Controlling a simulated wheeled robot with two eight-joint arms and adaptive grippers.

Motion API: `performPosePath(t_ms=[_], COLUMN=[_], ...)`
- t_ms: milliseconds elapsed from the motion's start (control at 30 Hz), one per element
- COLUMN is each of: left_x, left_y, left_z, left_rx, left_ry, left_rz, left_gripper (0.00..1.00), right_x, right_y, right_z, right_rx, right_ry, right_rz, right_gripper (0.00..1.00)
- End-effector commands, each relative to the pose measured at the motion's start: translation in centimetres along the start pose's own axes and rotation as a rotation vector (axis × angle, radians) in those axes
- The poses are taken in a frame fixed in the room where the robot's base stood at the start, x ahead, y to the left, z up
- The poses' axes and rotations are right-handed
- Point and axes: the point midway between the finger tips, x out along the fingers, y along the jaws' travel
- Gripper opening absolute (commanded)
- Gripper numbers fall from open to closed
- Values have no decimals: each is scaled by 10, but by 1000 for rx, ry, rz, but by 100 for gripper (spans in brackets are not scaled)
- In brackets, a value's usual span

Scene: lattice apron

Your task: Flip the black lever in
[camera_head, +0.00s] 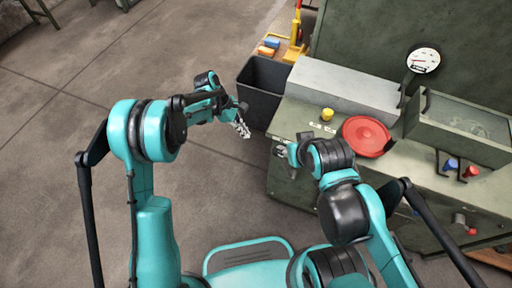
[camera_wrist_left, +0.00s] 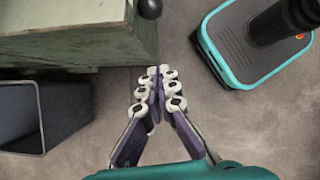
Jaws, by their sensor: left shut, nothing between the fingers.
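A black ball knob (camera_wrist_left: 149,8), likely the black lever's end, shows at the top edge of the left wrist view, beside the corner of the green cabinet (camera_wrist_left: 75,45). The rest of that lever is cut off there, and I cannot clearly make it out in the head view. My left gripper (camera_head: 243,129) is shut and empty, above the floor and left of the cabinet. In the left wrist view its fingertips (camera_wrist_left: 160,72) meet, below the knob and apart from it. My right gripper (camera_head: 284,151) is mostly hidden by its own wrist, near the cabinet's front left edge.
A black bin (camera_head: 242,94) stands left of the cabinet. On the cabinet top are a yellow knob (camera_head: 327,114), a red round lid (camera_head: 366,136), a gauge (camera_head: 423,60) and an open metal tray (camera_head: 460,145). Blue (camera_head: 450,165) and red (camera_head: 471,171) knobs sit in front.

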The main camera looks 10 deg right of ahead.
Motion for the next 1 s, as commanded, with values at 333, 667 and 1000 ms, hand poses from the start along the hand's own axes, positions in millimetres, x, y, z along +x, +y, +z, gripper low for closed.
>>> performPosePath(t_ms=[333,667,1000], left_x=[4,38,110], left_y=[1,1,0], left_z=[0,-1,-1], left_rx=[-9,-6,-6], left_ry=[-4,-3,-3], left_rz=[-5,-5,-5], left_gripper=[0,0,0], right_x=[0,12,35], right_y=[0,0,0], right_z=[0,8,25], right_rx=[0,0,0], right_ry=[0,0,0], right_rz=[0,0,0], right_gripper=[42,42,42])
